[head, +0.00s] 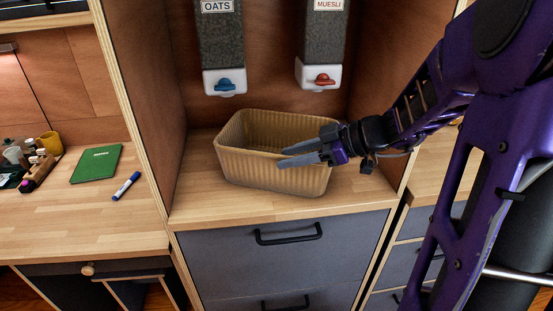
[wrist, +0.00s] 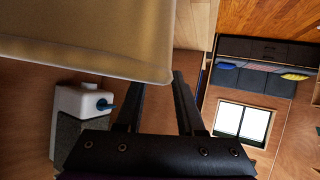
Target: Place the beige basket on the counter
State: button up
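The beige basket (head: 270,175) is a ribbed, rectangular, open-topped bin. It sits upright on the wooden counter (head: 200,208) inside the alcove, and it looks empty. My gripper (head: 283,156) is at its right side in the head view, with the two dark fingers pointing left across the basket's near right part. The fingers are apart, with a gap between them in the wrist view (wrist: 172,80). There the basket (wrist: 90,45) fills the upper left and hides the tip of one finger. I cannot tell whether the fingers touch it.
Two dispensers, oats (head: 222,60) and muesli (head: 320,55), hang above the basket. Alcove side walls stand left and right. Grey drawers (head: 280,255) are below. The desk at left holds a green book (head: 97,163), a blue marker (head: 127,186) and a yellow mug (head: 51,143).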

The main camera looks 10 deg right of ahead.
jog(key=v, duration=0.7)
jog(key=shift+d+r, duration=0.15)
jog(key=shift+s, duration=0.1)
